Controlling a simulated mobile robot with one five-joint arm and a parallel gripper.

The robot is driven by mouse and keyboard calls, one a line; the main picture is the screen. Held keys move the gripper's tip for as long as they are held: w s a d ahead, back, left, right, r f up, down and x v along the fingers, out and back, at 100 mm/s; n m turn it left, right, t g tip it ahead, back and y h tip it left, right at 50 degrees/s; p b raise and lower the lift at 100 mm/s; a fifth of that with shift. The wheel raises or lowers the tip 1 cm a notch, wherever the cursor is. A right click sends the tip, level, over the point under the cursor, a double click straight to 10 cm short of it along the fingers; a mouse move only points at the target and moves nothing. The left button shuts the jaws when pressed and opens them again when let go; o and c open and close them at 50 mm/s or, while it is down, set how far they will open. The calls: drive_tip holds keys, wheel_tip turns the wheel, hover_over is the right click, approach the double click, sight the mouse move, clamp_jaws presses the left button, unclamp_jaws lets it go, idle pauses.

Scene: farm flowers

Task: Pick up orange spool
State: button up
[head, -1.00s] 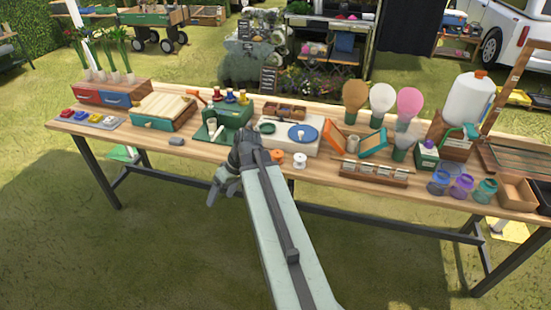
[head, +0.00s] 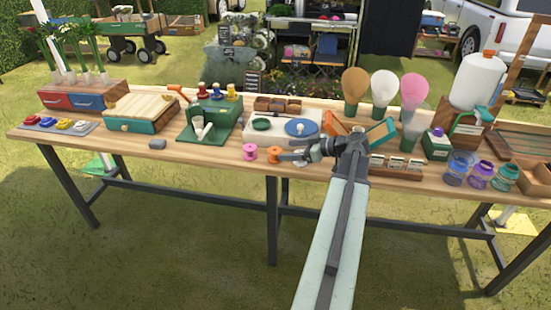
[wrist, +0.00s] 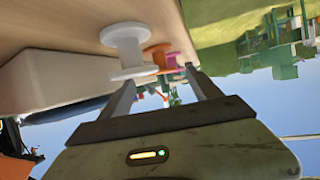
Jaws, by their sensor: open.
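The orange spool (head: 274,154) stands on the wooden table between a pink spool (head: 250,152) and my gripper (head: 288,156), which is just to its right. In the wrist view, the orange spool (wrist: 156,54) appears beyond the tips of my gripper (wrist: 160,76), with a nearer white spool (wrist: 126,48) partly covering it and pink just behind. The white spool is nearest the left finger; I cannot tell whether they touch. My gripper is open and holds nothing. In the head view, my gripper largely hides the white spool.
A white board with a blue disc (head: 301,128) lies behind the spools. The green stand (head: 212,118) is to their left. The orange and green frames (head: 378,132) and the rack of small jars (head: 398,167) are to the right. The table front left of the spools is fairly clear.

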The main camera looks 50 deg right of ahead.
sight(279, 151)
drive_tip(key=b+x, duration=0.2)
drive_tip(key=x, duration=0.3)
drive_tip(key=shift+s+a+f, duration=0.1)
drive_tip(key=shift+s+f, duration=0.05)
drive_tip(key=shift+w, duration=0.25)
drive_tip(key=shift+s, duration=0.1)
drive_tip(key=c, duration=1.4)
wheel_tip(279, 151, up, 10)
drive_tip(key=p, duration=1)
drive_tip(key=shift+a, duration=0.1)
